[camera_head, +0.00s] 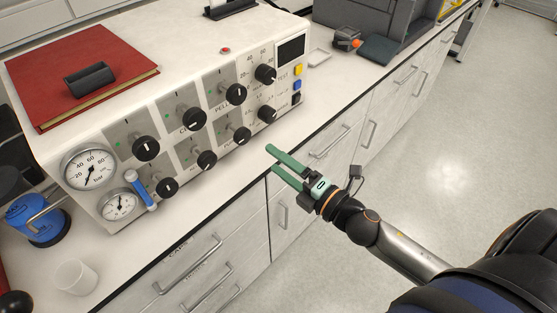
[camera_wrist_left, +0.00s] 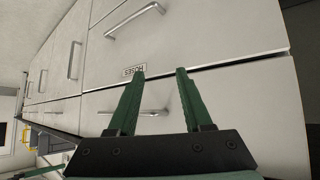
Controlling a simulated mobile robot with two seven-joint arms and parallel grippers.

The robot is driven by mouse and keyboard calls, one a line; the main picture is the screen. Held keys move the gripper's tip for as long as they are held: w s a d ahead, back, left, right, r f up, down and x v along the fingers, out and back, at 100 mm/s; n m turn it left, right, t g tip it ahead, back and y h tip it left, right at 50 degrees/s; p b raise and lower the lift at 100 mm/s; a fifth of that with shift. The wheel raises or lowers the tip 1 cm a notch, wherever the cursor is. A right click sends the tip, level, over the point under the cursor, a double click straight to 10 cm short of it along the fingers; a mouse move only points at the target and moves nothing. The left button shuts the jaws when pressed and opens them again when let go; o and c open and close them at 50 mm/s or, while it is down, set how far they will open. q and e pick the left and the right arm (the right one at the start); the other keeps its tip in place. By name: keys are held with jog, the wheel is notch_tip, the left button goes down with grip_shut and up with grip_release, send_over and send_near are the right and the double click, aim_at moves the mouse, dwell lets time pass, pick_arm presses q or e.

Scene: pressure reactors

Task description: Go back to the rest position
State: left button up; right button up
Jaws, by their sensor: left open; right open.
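My right gripper (camera_head: 279,165) shows in the head view with green fingers apart and nothing between them. It is in front of the counter's front edge, to the right of the reactor control panel. My left gripper (camera_wrist_left: 160,75) shows only in the left wrist view. Its two green fingers are apart and empty, facing white drawer fronts with a label (camera_wrist_left: 134,70). The left arm is not visible in the head view.
The white control unit (camera_head: 215,125) with black knobs and gauges stands on the counter, a red book (camera_head: 110,55) on top. A white cup (camera_head: 75,277) and blue device (camera_head: 38,217) stand at left. Drawer handles (camera_head: 190,265) stick out below. The floor (camera_head: 450,140) at right is clear.

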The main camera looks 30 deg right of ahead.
jog(key=shift+f, duration=0.1)
jog(key=s+f+m+g+h+p, duration=0.1)
jog(key=s+f+m+g+h, duration=0.2)
jog(key=f+m, duration=0.9)
jog(key=s+d+m+h, duration=0.1)
jog(key=s, duration=0.1)
jog(key=shift+s+g+p, duration=0.3)
jog(key=shift+s, duration=0.1)
jog(key=s+a+f+m+g, duration=0.1)
jog(key=s+f+m, duration=0.2)
jog(key=s+a+f+m+g, duration=0.1)
jog(key=s+f+m+g, duration=0.1)
jog(key=s+f+m, duration=0.1)
jog(key=s+a+f+m+g, duration=0.1)
jog(key=s+f+m, duration=0.2)
jog(key=shift+a+p, duration=0.35)
jog(key=shift+a, duration=0.05)
jog(key=shift+c, duration=0.2)
